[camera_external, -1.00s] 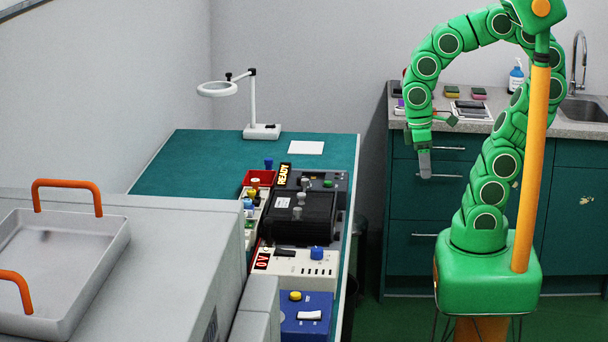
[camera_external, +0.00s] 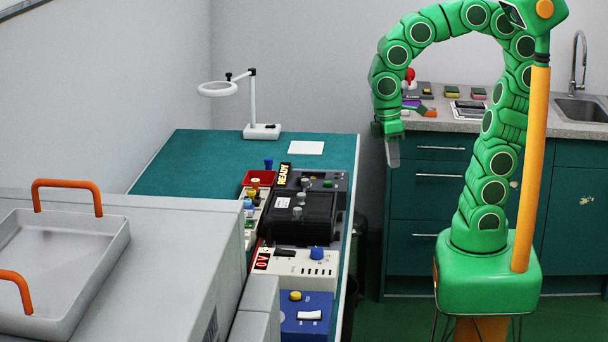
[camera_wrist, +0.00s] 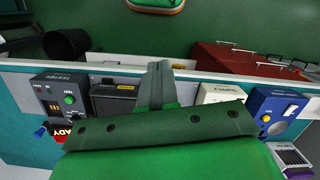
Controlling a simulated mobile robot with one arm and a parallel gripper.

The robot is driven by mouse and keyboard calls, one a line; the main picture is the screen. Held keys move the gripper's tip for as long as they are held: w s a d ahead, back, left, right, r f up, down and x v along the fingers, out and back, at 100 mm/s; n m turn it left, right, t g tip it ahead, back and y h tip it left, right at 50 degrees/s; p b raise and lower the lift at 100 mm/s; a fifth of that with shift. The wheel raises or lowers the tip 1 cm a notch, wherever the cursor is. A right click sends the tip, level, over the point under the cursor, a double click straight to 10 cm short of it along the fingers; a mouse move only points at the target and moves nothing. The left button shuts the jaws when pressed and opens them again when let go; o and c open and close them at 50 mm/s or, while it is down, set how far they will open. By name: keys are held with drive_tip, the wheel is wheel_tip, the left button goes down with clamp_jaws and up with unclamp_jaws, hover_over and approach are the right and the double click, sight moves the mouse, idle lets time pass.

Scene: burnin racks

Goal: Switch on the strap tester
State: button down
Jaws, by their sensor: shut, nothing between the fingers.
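The tester (camera_external: 335,181) is a dark grey box at the far right of the teal bench, with a green button and a lit READY display (camera_external: 284,174). In the wrist view the tester (camera_wrist: 48,92) is at the left, with a label ending in TESTER, a round green button (camera_wrist: 70,99) and a dark knob. My gripper (camera_external: 393,155) is shut and empty, pointing down, in the air to the right of the bench, apart from the tester. In the wrist view my gripper (camera_wrist: 158,72) hides part of the row of devices.
A black box (camera_external: 300,222) with knobs stands in front of the tester. A white supply (camera_external: 300,267) and a blue box (camera_external: 305,318) stand nearer. A lamp (camera_external: 262,130) stands at the back. The sink counter (camera_external: 470,121) lies behind my arm.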

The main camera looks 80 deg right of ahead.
drive_tip(key=w+a+r+n, duration=0.2)
drive_tip(key=w+a+n, duration=0.2)
drive_tip(key=w+a, duration=0.55)
drive_tip(key=n, duration=1.1)
hover_over(318, 313)
drive_tip(key=w, duration=0.2)
wheel_tip(318, 313, down, 4)
drive_tip(key=r, duration=0.1)
drive_tip(key=shift+a+f, duration=0.15)
drive_tip(key=shift+f, duration=0.1)
drive_tip(key=shift+f, duration=0.1)
drive_tip(key=f, duration=0.4)
drive_tip(key=s+f, duration=0.1)
drive_tip(key=f, duration=0.8)
drive_tip(key=shift+s+f, duration=0.35)
